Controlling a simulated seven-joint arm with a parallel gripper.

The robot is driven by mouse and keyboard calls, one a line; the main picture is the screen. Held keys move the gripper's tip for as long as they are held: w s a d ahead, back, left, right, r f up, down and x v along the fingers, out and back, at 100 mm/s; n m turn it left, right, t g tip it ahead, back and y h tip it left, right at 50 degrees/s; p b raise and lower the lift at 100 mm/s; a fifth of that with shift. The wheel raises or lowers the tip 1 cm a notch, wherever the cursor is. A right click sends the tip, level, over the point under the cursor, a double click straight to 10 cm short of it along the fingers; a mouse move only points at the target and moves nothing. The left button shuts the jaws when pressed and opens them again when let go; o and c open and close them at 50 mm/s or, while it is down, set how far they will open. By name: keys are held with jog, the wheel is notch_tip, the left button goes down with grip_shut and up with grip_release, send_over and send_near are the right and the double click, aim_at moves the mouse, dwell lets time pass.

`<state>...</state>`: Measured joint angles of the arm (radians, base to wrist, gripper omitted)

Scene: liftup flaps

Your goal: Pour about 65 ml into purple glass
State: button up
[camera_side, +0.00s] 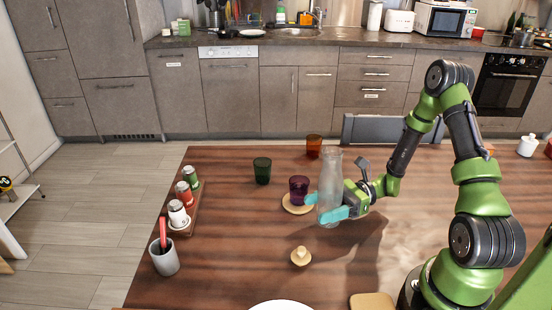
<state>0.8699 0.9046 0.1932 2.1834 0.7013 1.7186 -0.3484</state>
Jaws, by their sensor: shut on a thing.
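The purple glass (299,189) stands upright on a round wooden coaster (296,207) near the middle of the table. My gripper (326,206) is shut on a clear, tall carafe (330,175), with its teal fingers around the lower part. The carafe is upright, just right of the purple glass. I cannot tell whether its base touches the table, or how much liquid is in it. The inside of the purple glass is too small to read.
A green glass (262,170) and an orange glass (314,146) stand behind. A wooden stopper (300,257) lies in front. A tray (185,227) with several shakers and a grey cup (164,258) are at left. A white plate (281,305) is at the front edge.

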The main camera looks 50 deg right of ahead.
jog(key=shift+w+n, duration=0.15)
jog(key=shift+n, duration=0.25)
dwell(1.5)
